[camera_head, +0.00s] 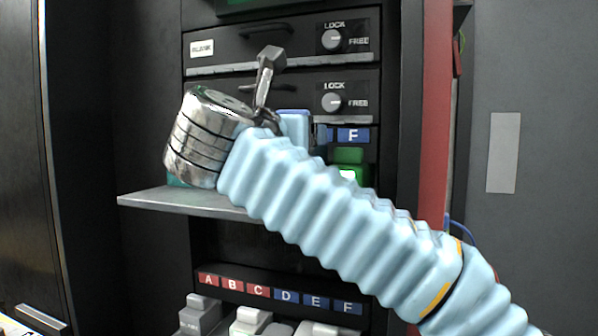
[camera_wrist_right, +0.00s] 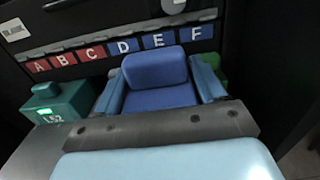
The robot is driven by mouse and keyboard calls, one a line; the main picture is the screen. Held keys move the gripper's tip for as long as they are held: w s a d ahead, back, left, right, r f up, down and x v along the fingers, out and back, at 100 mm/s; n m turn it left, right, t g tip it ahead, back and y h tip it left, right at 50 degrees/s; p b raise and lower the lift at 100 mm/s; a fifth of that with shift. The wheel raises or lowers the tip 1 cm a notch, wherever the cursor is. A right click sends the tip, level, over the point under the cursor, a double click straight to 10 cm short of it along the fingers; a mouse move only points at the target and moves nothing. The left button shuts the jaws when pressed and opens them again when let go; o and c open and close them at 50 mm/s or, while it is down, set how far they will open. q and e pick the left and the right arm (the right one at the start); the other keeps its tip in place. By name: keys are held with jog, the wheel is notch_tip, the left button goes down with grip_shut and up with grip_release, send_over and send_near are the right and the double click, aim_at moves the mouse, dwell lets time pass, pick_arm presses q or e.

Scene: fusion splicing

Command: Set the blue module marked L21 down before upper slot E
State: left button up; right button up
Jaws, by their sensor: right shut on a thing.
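The blue module (camera_wrist_right: 155,72) is between the two light-blue fingers of my right gripper (camera_wrist_right: 158,88), which is shut on it. In the right wrist view it stands in front of the upper labels D (camera_wrist_right: 124,46) and E (camera_wrist_right: 158,41), at the shelf's rear. Its marking is not visible, and I cannot tell whether its underside touches the shelf. In the head view my sleeved right arm hides most of this spot; a blue piece (camera_head: 295,125) shows beyond the wrist, left of label F (camera_head: 353,135). My left gripper is not in view.
A teal module (camera_wrist_right: 55,108) marked L52 stands on the shelf (camera_head: 165,199), left of my gripper. A green module (camera_head: 348,155) is below upper label F. Lock knobs (camera_head: 332,103) are above. The lower row (camera_head: 275,293) holds several pale modules.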

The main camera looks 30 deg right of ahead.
jog(key=shift+w+d+f+b, duration=0.15)
jog(key=shift+w+d+f, duration=0.15)
jog(key=shift+f, duration=0.2)
jog(key=shift+w+d+f+b, duration=0.2)
jog(key=shift+w+f, duration=0.1)
jog(key=shift+f, duration=0.2)
jog(key=f, duration=0.1)
jog(key=f+b, duration=0.1)
jog(key=f, duration=0.1)
jog(key=shift+w+d+f+b, duration=0.25)
jog(key=shift+f+b, duration=0.05)
jog(key=shift+f, duration=0.1)
jog(key=shift+f, duration=0.1)
jog(key=o, duration=1.2)
